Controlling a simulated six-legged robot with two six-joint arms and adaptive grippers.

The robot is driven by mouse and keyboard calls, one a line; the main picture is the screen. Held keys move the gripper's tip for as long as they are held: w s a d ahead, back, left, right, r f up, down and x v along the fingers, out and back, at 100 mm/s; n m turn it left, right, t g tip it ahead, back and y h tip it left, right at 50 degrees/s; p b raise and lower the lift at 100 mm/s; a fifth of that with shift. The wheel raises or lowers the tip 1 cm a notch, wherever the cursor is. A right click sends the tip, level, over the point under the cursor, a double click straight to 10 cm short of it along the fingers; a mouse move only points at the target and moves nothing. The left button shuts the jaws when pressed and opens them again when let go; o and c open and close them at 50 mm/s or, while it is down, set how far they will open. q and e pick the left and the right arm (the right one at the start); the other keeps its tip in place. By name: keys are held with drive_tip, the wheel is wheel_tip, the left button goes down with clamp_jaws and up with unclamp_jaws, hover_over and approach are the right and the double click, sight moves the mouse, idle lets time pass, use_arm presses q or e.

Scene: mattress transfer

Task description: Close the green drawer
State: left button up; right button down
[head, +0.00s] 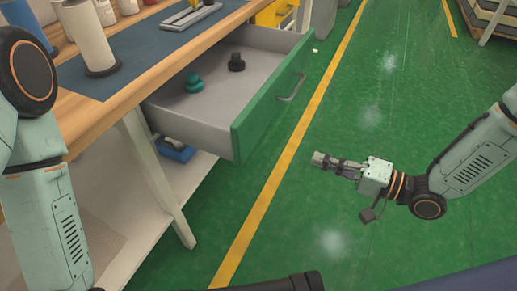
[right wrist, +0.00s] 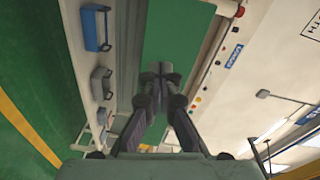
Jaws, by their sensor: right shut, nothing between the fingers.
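The green drawer (head: 272,102) hangs pulled out from under the wooden workbench (head: 140,75) in the head view. Its green front has a grey handle (head: 293,88). A teal knob-like part (head: 193,83) and a black one (head: 236,62) lie inside it. My right gripper (head: 318,160) is shut and empty, to the right of and nearer than the drawer front, apart from it. In the right wrist view its fingertips (right wrist: 160,72) meet in front of a green panel (right wrist: 180,48), probably the drawer front. My left arm shows at the left edge of the head view, but its gripper is not in view.
A white spool (head: 90,38) and other containers stand on the bench. A blue bin (head: 178,151) sits on the lower shelf under the drawer. A yellow line (head: 290,157) runs along the green floor (head: 370,100), which is clear beside the drawer.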

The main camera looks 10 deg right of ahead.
drive_tip(key=s+a+r+y, duration=0.1)
drive_tip(key=r, duration=0.1)
drive_tip(key=m+b, duration=0.1)
drive_tip(key=b, duration=0.4)
approach(251, 136)
drive_tip(key=x, duration=0.5)
drive_tip(key=shift+w+a+f, duration=0.1)
drive_tip(key=shift+a, duration=0.05)
drive_tip(key=shift+w+a+m+b, duration=0.3)
drive_tip(key=shift+w+a+b, duration=0.15)
drive_tip(key=shift+a, duration=0.2)
use_arm(q)
wheel_tip(251, 136, down, 6)
drive_tip(key=shift+a, duration=0.25)
drive_tip(key=shift+s, duration=0.1)
